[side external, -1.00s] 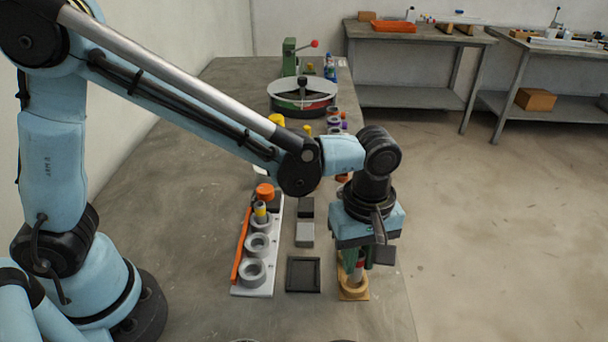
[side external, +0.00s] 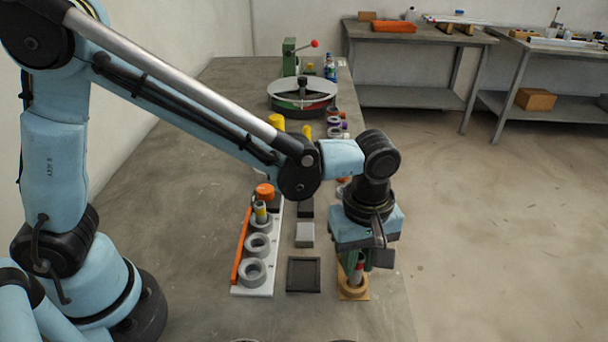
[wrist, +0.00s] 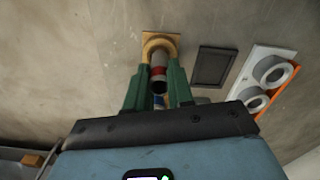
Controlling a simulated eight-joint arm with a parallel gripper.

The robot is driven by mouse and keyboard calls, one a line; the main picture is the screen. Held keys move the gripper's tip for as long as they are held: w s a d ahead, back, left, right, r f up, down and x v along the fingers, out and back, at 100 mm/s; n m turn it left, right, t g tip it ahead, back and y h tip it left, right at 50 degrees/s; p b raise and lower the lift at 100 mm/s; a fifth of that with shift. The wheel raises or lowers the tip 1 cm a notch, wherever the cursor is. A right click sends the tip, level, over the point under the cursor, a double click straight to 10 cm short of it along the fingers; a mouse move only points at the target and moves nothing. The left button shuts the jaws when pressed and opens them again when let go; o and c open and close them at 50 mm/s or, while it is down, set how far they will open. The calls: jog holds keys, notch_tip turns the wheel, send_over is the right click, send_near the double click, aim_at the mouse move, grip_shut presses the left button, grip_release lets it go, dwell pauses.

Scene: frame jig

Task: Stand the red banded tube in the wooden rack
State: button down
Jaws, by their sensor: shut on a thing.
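The red banded tube (wrist: 158,72) is grey with a red band and an open end facing the wrist camera. It also shows in the side view (side external: 358,268), close to upright. The wooden rack (side external: 353,292) is a square wooden base with a round collar; in the wrist view (wrist: 175,41) the tube's far end is at the collar's opening. How deep it sits cannot be told. My gripper (wrist: 157,84) has green fingers shut on the tube, just above the rack in the side view (side external: 359,262). The fingers partly hide the tube.
Left of the rack lie a dark square tray (side external: 304,275) and a white strip with grey rings (side external: 252,272) beside an orange bar (side external: 241,247). A grey block (side external: 304,234) stands behind the tray. The table's right edge is close to the rack.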

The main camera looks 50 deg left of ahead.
jog(key=shift+f, duration=0.95)
jog(key=c, duration=0.8)
grip_release()
jog(key=shift+o, duration=0.2)
jog(key=shift+r, duration=0.2)
jog(key=shift+r, duration=0.6)
jog(key=shift+r, duration=3.5)
